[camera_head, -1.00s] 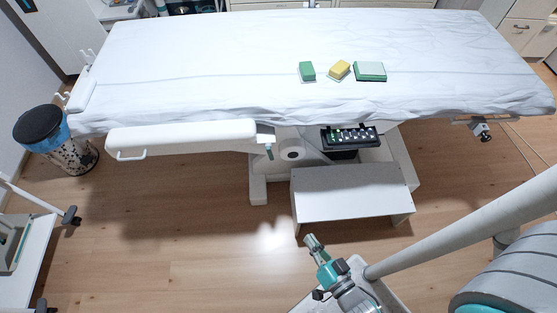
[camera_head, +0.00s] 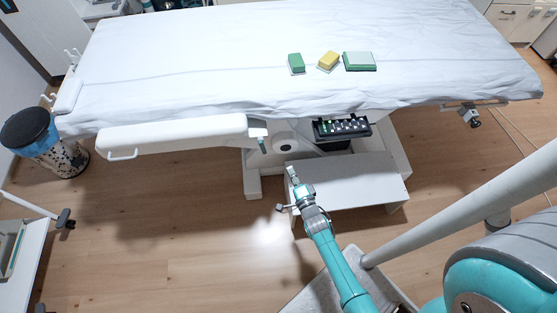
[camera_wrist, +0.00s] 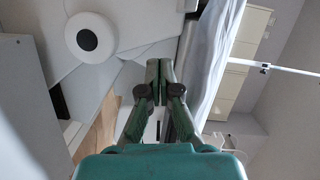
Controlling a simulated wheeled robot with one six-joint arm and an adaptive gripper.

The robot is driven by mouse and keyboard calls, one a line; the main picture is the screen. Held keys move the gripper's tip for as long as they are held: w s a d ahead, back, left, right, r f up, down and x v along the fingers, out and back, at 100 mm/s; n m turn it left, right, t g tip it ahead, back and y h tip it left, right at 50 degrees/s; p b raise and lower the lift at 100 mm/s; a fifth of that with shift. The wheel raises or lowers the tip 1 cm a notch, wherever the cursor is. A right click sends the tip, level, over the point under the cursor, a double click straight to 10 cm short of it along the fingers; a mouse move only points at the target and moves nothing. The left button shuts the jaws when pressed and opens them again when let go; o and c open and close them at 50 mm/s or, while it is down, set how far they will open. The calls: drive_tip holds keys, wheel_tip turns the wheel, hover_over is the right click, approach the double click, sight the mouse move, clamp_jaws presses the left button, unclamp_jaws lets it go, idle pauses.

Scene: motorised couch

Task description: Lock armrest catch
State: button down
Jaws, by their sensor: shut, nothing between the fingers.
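The white armrest (camera_head: 172,134) runs along the near left side of the couch, with a small handle (camera_head: 122,155) at its left end. The catch (camera_head: 261,140), a small bracket with a dark greenish lever, sits at the armrest's right end. My gripper (camera_head: 291,171) is shut and empty, below and to the right of the catch and apart from it, near the step's left edge. In the wrist view my gripper's fingers (camera_wrist: 158,72) are together. I cannot clearly make out the catch in the wrist view.
The white-sheeted couch (camera_head: 200,60) carries green, yellow and pale blocks (camera_head: 328,60). A black control box (camera_head: 342,127) hangs under its edge. A white step (camera_head: 350,180) stands below. A round white knob (camera_head: 283,141) is on the couch base, also in the wrist view (camera_wrist: 88,38).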

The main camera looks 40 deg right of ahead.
sight(266, 153)
drive_tip(key=w+f, duration=0.1)
drive_tip(key=w, duration=1)
drive_tip(key=shift+w, duration=0.1)
drive_tip(key=shift+a, duration=0.1)
drive_tip(key=shift+w+a+f+m, duration=0.25)
drive_tip(key=shift+w+a+m, duration=0.25)
drive_tip(key=shift+a, duration=0.15)
drive_tip(key=shift+w+a, duration=0.1)
drive_tip(key=shift+a, duration=0.05)
